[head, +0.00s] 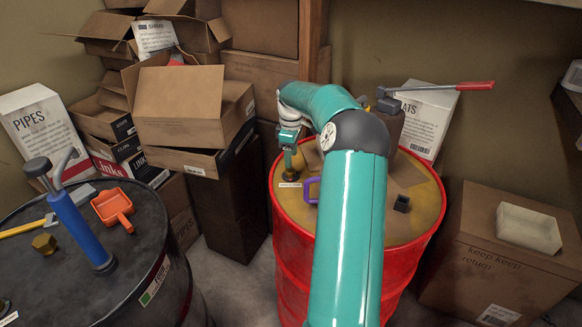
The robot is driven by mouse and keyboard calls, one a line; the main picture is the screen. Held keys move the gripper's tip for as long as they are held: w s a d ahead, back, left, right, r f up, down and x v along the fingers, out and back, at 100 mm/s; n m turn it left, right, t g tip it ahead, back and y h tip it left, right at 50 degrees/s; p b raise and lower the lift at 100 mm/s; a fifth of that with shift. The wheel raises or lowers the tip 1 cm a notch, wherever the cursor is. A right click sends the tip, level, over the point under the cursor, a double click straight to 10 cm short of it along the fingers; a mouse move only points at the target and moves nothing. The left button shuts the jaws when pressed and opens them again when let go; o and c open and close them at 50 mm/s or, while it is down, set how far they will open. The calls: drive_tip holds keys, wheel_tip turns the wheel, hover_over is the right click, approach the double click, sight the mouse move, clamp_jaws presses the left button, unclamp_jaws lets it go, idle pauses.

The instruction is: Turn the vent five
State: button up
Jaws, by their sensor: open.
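A red drum (292,252) with a worn yellow top stands in the middle. A small brass and dark fitting (293,174), perhaps the vent, stands upright near the left rim of the drum top. A white label (290,185) lies in front of it, its text too small to read. My teal arm reaches over the drum from the front. My gripper (289,150) points down directly above the fitting and is open. I cannot tell whether its fingers are around the fitting or just above it.
A purple frame-like piece (312,190) and a small dark block (401,204) are on the red drum. A red-handled lever (460,87) sticks out behind. The black drum (150,235) at left holds a blue pump (80,228), an orange scoop (113,207) and a brass nut (44,243). Boxes crowd the back.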

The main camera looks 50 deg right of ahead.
sight(291, 170)
wheel_tip(291, 170, down, 5)
drive_tip(key=shift+f, duration=0.15)
drive_tip(key=shift+c, duration=0.2)
drive_tip(key=c, duration=0.9)
